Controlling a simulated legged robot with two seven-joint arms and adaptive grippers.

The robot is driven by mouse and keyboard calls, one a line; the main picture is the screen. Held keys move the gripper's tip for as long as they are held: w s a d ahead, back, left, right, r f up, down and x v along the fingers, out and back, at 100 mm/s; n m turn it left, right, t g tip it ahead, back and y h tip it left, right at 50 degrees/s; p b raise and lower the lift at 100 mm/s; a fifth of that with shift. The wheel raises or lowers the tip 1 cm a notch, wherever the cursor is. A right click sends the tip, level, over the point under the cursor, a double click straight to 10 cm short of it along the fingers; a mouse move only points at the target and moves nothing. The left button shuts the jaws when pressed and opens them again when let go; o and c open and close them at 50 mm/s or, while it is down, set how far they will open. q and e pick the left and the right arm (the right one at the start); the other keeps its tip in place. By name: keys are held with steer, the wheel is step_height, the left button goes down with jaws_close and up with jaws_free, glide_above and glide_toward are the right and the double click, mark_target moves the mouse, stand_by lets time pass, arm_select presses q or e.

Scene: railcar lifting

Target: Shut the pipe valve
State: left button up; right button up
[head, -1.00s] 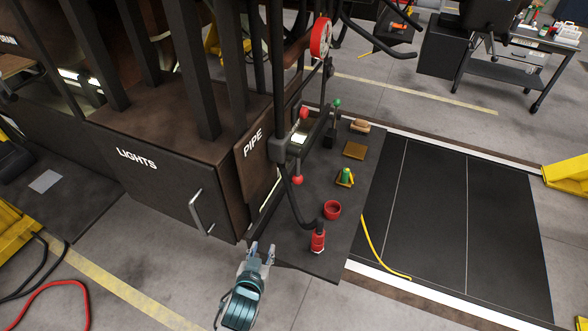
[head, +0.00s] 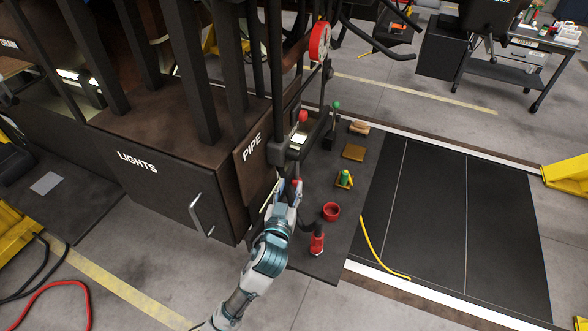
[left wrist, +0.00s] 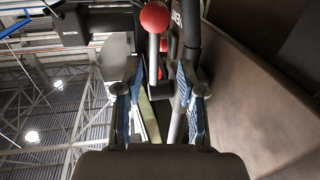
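The brown panel marked PIPE (head: 255,150) is on the end of the railcar box. Beside it stands a lever with a red ball knob (head: 302,116). A second red knob (head: 297,182) is lower down, partly hidden by my left gripper (head: 287,190), which is right up against it in the head view. In the left wrist view a red ball (left wrist: 155,17) on a grey stem lies ahead of the left gripper (left wrist: 158,75), roughly between its two spread fingers. The fingers are apart, and I cannot tell whether either touches the stem. My right gripper is not in view.
A box marked LIGHTS (head: 155,172) with a metal handle (head: 201,215) stands left of my arm. A red-ended hose (head: 317,240), a red cup (head: 331,211) and a green-topped part (head: 345,179) are on the dark plate.

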mark_target(297, 174)
arm_select(q)
steer(key=w, duration=0.2)
steer(key=w+d, duration=0.1)
steer(key=w, duration=0.1)
steer(key=w+d+p, duration=0.1)
steer(key=w, duration=0.1)
steer(key=shift+d+r, duration=0.1)
steer(key=shift+w+a, duration=0.2)
steer(key=shift+a, duration=0.35)
steer(key=shift+c, duration=0.6)
jaws_close()
steer(key=shift+s+d, duration=0.15)
steer(key=shift+d, duration=0.1)
